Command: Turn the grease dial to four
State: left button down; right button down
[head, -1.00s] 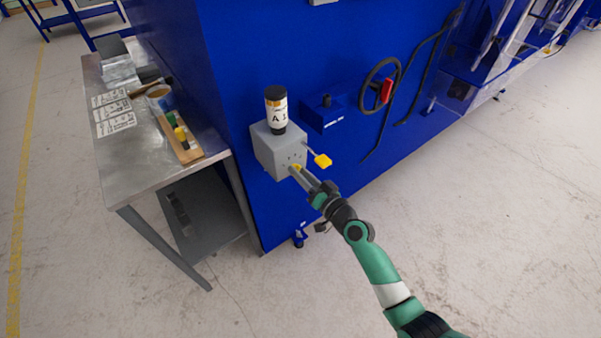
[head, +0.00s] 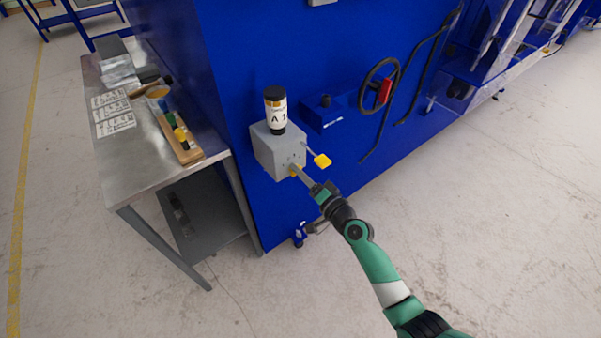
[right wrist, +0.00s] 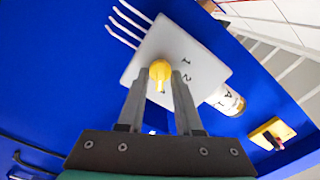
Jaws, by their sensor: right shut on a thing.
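The grease dial is a yellow knob (head: 294,171) on the front of a grey box (head: 280,153) fixed to the blue machine. In the right wrist view the dial (right wrist: 160,70) sits between my right fingertips (right wrist: 160,74), which are shut on it. A lighter mark on the knob points toward my gripper's palm in that view. The digits 1 and 2 are readable on the box face (right wrist: 190,58); other digits are hidden or too small to read. In the head view my right gripper (head: 300,174) reaches the box from the lower right. My left gripper is not in view.
A black-capped bottle (head: 275,110) labelled A stands on the box. A handwheel (head: 379,84) is further right. A metal table (head: 140,165) stands left. The floor in front is clear.

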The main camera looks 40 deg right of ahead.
jog(key=c, duration=0.9)
grip_release()
jog(key=s, duration=0.4)
jog(key=s+a+p, duration=0.1)
jog(key=s, duration=0.6)
jog(key=shift+s+a+p, duration=0.2)
jog(key=shift+s+p, duration=0.1)
jog(key=shift+p, duration=0.05)
